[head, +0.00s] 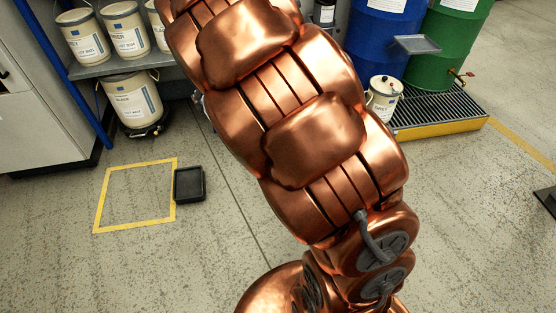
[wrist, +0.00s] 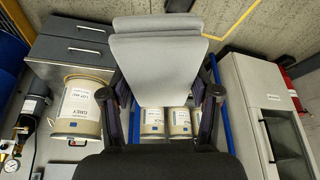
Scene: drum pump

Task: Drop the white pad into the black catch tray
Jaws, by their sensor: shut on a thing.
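The white pad (wrist: 160,70) shows in the wrist view as a pale, flat, soft-looking sheet that appears doubled. My gripper (wrist: 166,90) is shut on it, with one dark finger at each side edge. The pad stands out beyond the fingers, clear of any surface I can see. The black catch tray (head: 188,184) lies on the floor in the head view, small and square, at the right edge of a yellow taped square. In the head view my arm hides the gripper and pad.
White pails (head: 130,38) stand on a grey shelf, with another pail (head: 133,101) below. A blue drum (head: 378,35) and a green drum (head: 455,45) stand by a yellow-edged grate (head: 440,125).

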